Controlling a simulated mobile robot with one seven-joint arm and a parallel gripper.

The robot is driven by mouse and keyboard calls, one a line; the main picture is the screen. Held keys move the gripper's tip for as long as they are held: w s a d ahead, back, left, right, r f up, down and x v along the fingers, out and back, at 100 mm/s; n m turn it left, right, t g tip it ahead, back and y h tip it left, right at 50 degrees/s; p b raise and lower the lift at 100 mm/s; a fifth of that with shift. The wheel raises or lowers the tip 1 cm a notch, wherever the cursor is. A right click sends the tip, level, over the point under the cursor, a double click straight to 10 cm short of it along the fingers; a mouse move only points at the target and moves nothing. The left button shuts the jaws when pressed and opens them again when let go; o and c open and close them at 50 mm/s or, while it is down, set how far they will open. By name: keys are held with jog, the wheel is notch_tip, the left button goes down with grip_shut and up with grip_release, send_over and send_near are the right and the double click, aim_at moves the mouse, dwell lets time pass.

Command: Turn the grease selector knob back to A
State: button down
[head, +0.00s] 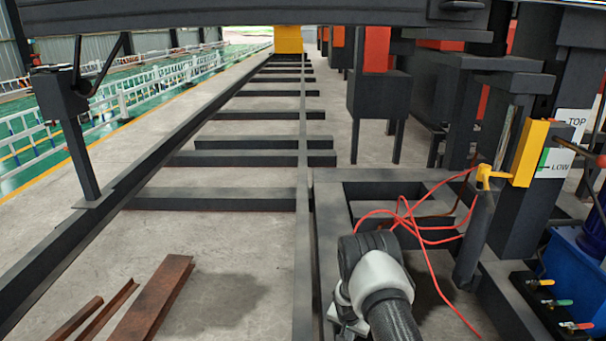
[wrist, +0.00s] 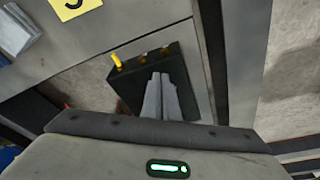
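In the wrist view a dark box (wrist: 130,90) is fixed to a grey beam. A yellow lever or knob (wrist: 116,60) stands up at its left corner, and smaller yellowish fittings (wrist: 164,50) sit along its far edge. I cannot tell which part is the grease selector knob, and no letter A is readable. My gripper (wrist: 161,78) is over the box, its two fingers side by side with no visible gap. I see nothing between them, and the yellow lever is apart from them to the left. In the head view my arm hides the fingers.
A black block with yellow, green and red levers (head: 560,302) stands at the lower right. A blue unit (head: 575,265) is beside it. Loose red cable (head: 430,228) hangs over the frame. Rusty bars (head: 150,305) lie on the floor. A yellow handle (head: 490,177) and TOP/LOW sign (head: 572,125) are at right.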

jog(key=shift+a+r+p, duration=0.1)
jog(key=shift+r+p, duration=0.25)
jog(key=shift+r, duration=0.25)
jog(key=p+v, duration=0.1)
jog(key=v, duration=0.2)
jog(key=p+v, duration=0.1)
jog(key=shift+w+r+p, duration=0.25)
jog(key=shift+r+p, duration=0.1)
jog(key=shift+r, duration=0.1)
